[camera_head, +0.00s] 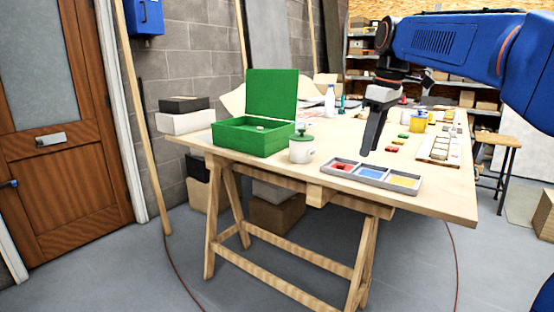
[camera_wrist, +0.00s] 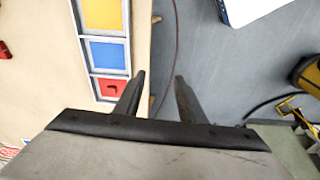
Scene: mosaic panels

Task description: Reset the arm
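My blue arm reaches in from the right of the head view. My gripper (camera_head: 373,140) hangs above the table near the three-part tray, pointing down. In the wrist view my gripper (camera_wrist: 160,78) shows two dark fingers apart with nothing between them. They are over the table's edge and the floor, beside the tray. The grey tray (camera_head: 372,182) has red, blue and yellow compartments; it also shows in the wrist view (camera_wrist: 128,70). A red piece (camera_wrist: 111,88) lies in the red compartment.
The wooden table (camera_head: 440,196) holds an open green box (camera_head: 248,137), a white jar with a green lid (camera_head: 301,150), a yellow mug (camera_head: 418,122) and several small red and green pieces. A pale panel with tiles (camera_head: 437,147) lies at right. A stool (camera_head: 497,142) stands beyond.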

